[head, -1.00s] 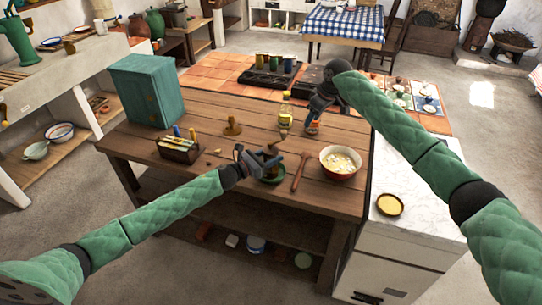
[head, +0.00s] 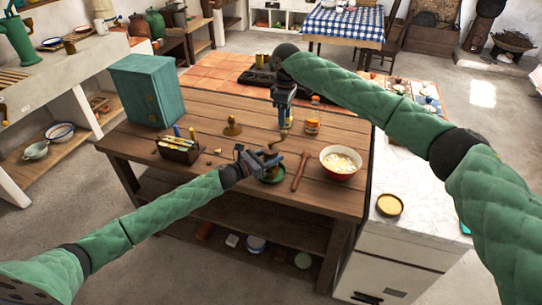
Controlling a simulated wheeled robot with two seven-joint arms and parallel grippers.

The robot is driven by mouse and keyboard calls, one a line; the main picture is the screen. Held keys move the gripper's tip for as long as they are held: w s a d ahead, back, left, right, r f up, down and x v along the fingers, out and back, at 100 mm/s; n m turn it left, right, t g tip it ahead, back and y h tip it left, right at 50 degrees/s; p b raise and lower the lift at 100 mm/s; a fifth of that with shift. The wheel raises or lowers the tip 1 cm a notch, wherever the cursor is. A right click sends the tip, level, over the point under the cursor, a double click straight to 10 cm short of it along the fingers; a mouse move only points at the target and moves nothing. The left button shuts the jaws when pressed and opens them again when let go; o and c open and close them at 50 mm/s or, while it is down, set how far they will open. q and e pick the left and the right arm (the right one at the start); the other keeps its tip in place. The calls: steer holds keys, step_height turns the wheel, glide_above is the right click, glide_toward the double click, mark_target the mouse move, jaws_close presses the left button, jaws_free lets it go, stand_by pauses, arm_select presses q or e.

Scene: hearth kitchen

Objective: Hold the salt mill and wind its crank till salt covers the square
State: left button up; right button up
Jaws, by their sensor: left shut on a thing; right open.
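The salt mill (head: 270,159) stands upright near the front of the wooden table, small and partly hidden by my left gripper. Its crank (head: 274,143) shows as a thin bent arm above the body. My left gripper (head: 262,163) is shut on the mill from the left. My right gripper (head: 284,121) is open and points down, just above and behind the crank; I cannot tell whether it touches the crank. A green dish (head: 272,179) lies under the mill. I cannot make out the square or any salt on it.
An orange jar (head: 312,125) stands behind. A caddy (head: 179,153), a brass-coloured object (head: 232,126) and a teal cabinet (head: 147,90) stand left.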

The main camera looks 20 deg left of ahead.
mark_target(284, 131)
steer(key=shift+f, duration=3.55)
steer(key=c, duration=0.8)
steer(key=shift+o, duration=0.2)
